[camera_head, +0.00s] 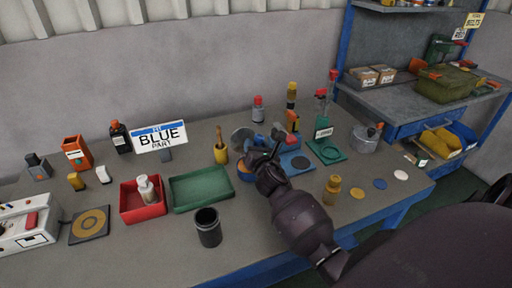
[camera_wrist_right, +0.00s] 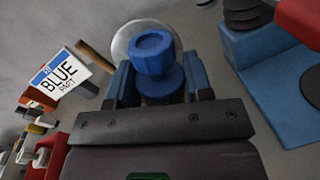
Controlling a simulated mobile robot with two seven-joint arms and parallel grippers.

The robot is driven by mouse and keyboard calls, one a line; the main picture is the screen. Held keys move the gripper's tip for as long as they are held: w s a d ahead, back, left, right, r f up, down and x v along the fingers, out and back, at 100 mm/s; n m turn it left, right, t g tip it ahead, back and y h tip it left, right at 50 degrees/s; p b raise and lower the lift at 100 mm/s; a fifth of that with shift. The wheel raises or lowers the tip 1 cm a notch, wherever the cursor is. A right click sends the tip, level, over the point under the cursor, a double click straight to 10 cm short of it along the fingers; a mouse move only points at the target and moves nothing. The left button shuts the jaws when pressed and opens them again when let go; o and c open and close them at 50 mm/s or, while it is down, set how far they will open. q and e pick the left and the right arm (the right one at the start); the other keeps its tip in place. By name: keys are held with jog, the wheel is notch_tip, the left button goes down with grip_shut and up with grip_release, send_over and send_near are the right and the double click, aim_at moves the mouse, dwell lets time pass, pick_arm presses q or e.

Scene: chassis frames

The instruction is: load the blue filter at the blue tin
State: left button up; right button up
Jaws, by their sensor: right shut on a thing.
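My right gripper (camera_head: 262,153) reaches over the middle of the table. In the right wrist view its fingers (camera_wrist_right: 160,82) are shut on a blue, knob-shaped piece (camera_wrist_right: 152,52), which looks like the blue filter. It has a faceted top and a wider round lower part. In the head view a bit of blue (camera_head: 258,142) shows at the fingertips, mostly hidden by the gripper. Whether the held piece touches anything is unclear. My left gripper is out of view.
A blue stand with a dark disc (camera_head: 296,165) is close right of the gripper, and a green stand (camera_head: 327,152) is beyond. A "BLUE PART" sign (camera_head: 160,137) stands behind.

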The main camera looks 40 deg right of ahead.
jog(key=shift+f, duration=0.15)
jog(key=shift+f+b, duration=0.2)
jog(key=shift+b, duration=0.1)
dwell(0.5)
jog(key=shift+f, duration=0.15)
jog(key=shift+f, duration=0.1)
dwell(0.6)
jog(key=shift+f, duration=0.15)
dwell(0.5)
